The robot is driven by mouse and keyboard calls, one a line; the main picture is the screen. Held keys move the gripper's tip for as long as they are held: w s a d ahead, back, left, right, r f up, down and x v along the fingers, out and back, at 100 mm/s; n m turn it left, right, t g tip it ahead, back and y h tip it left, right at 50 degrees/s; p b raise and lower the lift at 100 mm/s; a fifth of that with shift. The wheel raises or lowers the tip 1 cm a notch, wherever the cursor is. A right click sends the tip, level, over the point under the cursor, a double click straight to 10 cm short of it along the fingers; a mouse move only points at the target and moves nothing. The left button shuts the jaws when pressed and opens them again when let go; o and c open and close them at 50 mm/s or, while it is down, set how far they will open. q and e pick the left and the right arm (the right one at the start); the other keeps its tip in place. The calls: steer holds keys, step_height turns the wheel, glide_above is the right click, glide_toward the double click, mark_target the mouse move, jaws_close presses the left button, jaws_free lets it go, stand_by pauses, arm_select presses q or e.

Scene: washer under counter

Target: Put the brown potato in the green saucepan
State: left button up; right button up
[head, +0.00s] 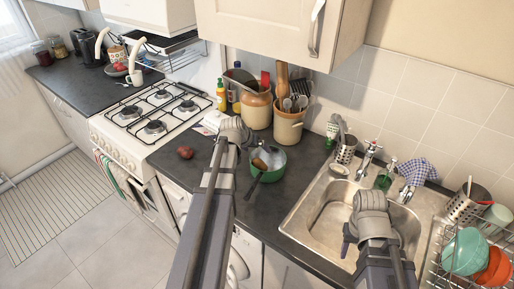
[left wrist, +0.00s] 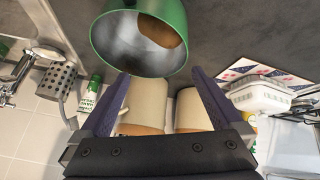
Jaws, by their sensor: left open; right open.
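The green saucepan (head: 280,171) stands on the dark counter left of the sink, its dark handle pointing to the front left. A brown rounded thing (head: 259,164), which looks like the brown potato, lies inside it. In the left wrist view the saucepan (left wrist: 94,42) shows at the top with the brown thing (left wrist: 162,32) inside, partly cut off by the frame. My left gripper (head: 244,137) is just behind and left of the saucepan; its fingers (left wrist: 156,74) are spread and empty. My right gripper (head: 348,243) is open over the sink; no held thing shows.
Behind the saucepan stand a jar (head: 256,112) and a utensil crock (head: 287,131). The hob (head: 155,110) is left, the sink (head: 330,212) right, with a dish rack (head: 450,266) beyond.

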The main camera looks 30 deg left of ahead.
arm_select(q)
steer(key=p+v, duration=0.7)
steer(key=v, duration=0.3)
steer(key=shift+s+r+p, duration=0.15)
steer(key=shift+r+p, duration=0.05)
steer(key=shift+p, duration=0.1)
steer(key=shift+d, duration=0.1)
steer(key=s+d+f+m+g, duration=0.1)
steer(key=s+d+m+g, duration=0.1)
steer(key=d, duration=0.7)
steer(key=s+d+f+m+g, duration=0.1)
steer(key=s+d+f+g, duration=0.15)
steer(key=d, duration=0.75)
steer(key=s+d+m+g+y, duration=0.2)
steer(key=s+d+m, duration=0.1)
steer(key=s+d, duration=0.8)
steer(key=shift+s+d, duration=0.3)
steer(key=shift+d, duration=0.3)
steer(key=shift+f+g, duration=0.25)
